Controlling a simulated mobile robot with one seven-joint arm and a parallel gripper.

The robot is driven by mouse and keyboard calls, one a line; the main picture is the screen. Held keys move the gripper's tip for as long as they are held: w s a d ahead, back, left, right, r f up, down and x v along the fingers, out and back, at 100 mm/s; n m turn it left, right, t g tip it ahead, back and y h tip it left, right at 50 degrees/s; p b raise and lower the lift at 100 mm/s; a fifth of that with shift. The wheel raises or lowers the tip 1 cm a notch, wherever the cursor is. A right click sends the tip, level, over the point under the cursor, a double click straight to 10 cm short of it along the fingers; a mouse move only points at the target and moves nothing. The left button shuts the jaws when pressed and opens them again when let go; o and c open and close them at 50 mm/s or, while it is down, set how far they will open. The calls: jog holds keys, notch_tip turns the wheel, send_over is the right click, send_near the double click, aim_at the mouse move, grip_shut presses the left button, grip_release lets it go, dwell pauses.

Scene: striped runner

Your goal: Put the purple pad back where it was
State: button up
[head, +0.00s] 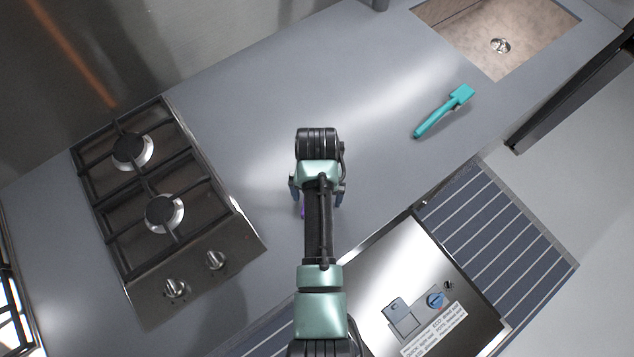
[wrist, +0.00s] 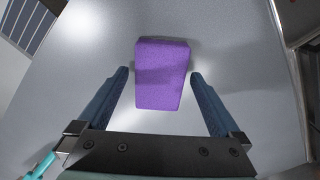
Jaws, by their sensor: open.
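The purple pad (wrist: 162,75) is a block lying on the grey counter in the wrist view. In the head view only a small purple sliver of the pad (head: 302,211) shows beside my arm, which hides the rest. My gripper (wrist: 160,80) is open above the counter, with one blue finger on each side of the pad's near part. A gap shows between each finger and the pad. In the head view my gripper (head: 318,190) is mostly covered by my own arm.
A two-burner gas hob (head: 165,212) is on the left of the counter (head: 260,110). A turquoise brush-like tool (head: 443,112) lies at the right, below a sink (head: 497,35). A steel appliance (head: 420,285) and a striped runner (head: 495,230) are at the lower right. The counter's middle is clear.

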notch_tip(320, 180, up, 11)
jog(key=shift+r, duration=0.15)
dwell(0.6)
